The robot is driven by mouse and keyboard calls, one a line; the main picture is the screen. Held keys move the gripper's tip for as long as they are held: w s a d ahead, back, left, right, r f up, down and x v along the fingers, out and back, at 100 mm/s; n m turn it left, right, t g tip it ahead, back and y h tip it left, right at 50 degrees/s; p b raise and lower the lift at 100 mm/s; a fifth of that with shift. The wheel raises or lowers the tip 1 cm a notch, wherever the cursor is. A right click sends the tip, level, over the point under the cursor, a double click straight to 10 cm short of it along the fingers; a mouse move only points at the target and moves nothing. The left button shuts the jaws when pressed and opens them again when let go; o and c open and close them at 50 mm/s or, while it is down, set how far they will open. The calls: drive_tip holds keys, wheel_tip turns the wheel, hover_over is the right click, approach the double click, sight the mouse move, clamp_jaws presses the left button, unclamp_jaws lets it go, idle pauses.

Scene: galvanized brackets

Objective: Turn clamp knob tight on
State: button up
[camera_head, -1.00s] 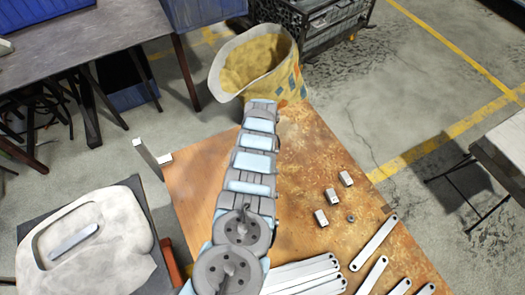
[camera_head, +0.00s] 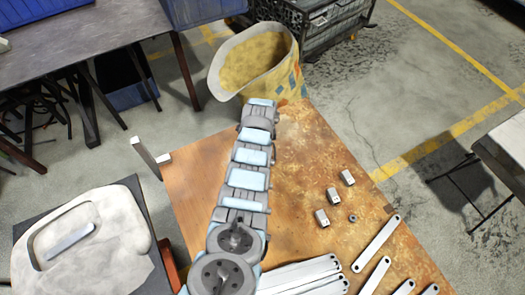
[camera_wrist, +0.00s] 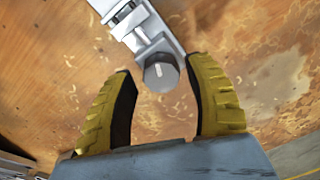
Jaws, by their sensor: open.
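The clamp knob (camera_wrist: 160,74) shows in the wrist view as a short grey cylinder with a pale mark on its face. It sits at the end of a light metal clamp body (camera_wrist: 143,27) that runs up out of the picture. My gripper (camera_wrist: 160,69) is open, with one ridged yellow finger left of the knob and one right of it. Gaps show on both sides, so neither finger appears to touch it. I cannot tell the depth between fingertips and knob. In the head view my arm hides the gripper, and I cannot make out the knob.
The rusty brown worktable (camera_head: 300,150) lies under my arm. Several small metal blocks (camera_head: 333,195), a nut (camera_head: 352,218) and flat bars (camera_head: 377,243) lie on its right side. A patterned sack (camera_head: 285,85) stands beyond the far edge. A grey post (camera_head: 146,157) stands by the left edge.

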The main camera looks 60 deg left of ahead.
drive_tip(key=m+b, duration=0.1)
drive_tip(key=m, duration=0.4)
idle(0.7)
clamp_jaws()
